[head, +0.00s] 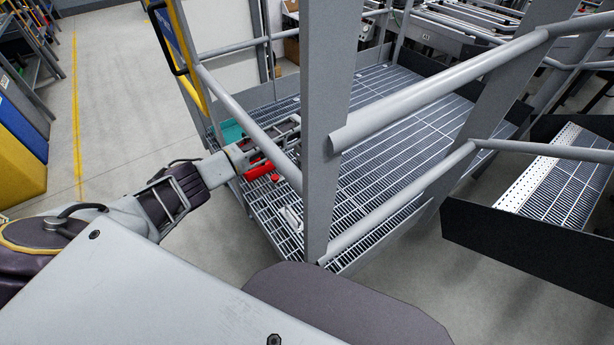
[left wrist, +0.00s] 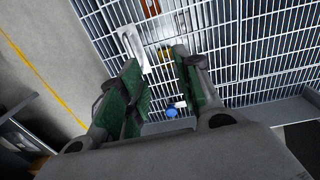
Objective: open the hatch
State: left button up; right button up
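The grated catwalk floor (head: 400,110) lies behind grey railings; I cannot make out a hatch outline in it. My left gripper (head: 285,132) reaches in over the near left part of the grating, partly hidden by a rail. A pale handle-like piece (left wrist: 132,46) shows beyond the left finger. A red piece (head: 258,170) shows just below the gripper in the head view, and a small pale fitting (head: 290,217) lies on the near grating.
A grey post (head: 325,130) and handrails (head: 440,90) stand between me and the catwalk. A yellow-edged gate or ladder frame (head: 185,60) stands at the left. A teal object (head: 232,131) is beside the gripper. A grated step (head: 555,180) is at right.

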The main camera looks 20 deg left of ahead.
pick_arm(q)
notch_tip(320, 180, up, 9)
jog(key=shift+w+d+r, duration=0.15)
dwell(0.4)
dwell(0.5)
